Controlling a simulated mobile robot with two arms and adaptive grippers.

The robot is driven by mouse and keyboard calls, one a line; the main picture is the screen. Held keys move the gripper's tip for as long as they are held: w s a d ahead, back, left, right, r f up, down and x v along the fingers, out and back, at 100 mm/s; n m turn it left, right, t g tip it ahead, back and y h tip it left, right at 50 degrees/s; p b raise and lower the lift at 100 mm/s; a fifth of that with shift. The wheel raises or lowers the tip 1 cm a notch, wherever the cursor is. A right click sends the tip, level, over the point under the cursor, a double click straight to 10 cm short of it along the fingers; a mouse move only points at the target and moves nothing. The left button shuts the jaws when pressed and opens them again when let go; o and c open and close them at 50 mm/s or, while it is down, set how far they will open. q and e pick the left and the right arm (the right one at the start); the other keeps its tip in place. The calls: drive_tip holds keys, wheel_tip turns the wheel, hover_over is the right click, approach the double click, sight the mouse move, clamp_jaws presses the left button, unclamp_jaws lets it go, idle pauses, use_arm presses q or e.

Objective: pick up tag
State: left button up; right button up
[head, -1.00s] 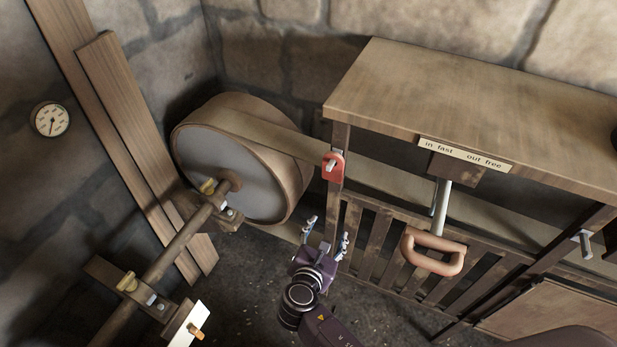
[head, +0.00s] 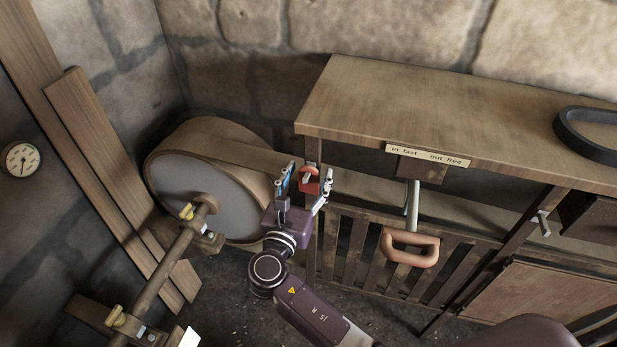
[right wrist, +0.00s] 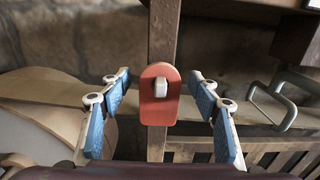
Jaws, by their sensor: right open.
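The red tag (head: 308,187) hangs on a pale peg on the bench's wooden corner post. In the right wrist view the tag (right wrist: 159,105) is upright, with a rounded top and the peg coming through its upper part. My right gripper (head: 308,178) is open, with one blue-padded finger on each side of the tag. In the right wrist view a gap shows between the tag and each finger of the gripper (right wrist: 160,90). My left gripper is not in view.
The wooden bench (head: 440,100) spans the right, with an orange-handled lever (head: 409,247) below its sign. A big belt-wrapped drum (head: 190,180) stands left of the tag. A slatted guard (head: 350,250) is below. A black belt (head: 590,140) lies on the bench top.

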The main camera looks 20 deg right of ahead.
drive_tip(key=shift+w+d+f, duration=0.1)
drive_tip(key=shift+w+d, duration=0.1)
drive_tip(key=shift+w, duration=0.1)
drive_tip(key=shift+s, duration=0.1)
drive_tip(key=c, duration=1.1)
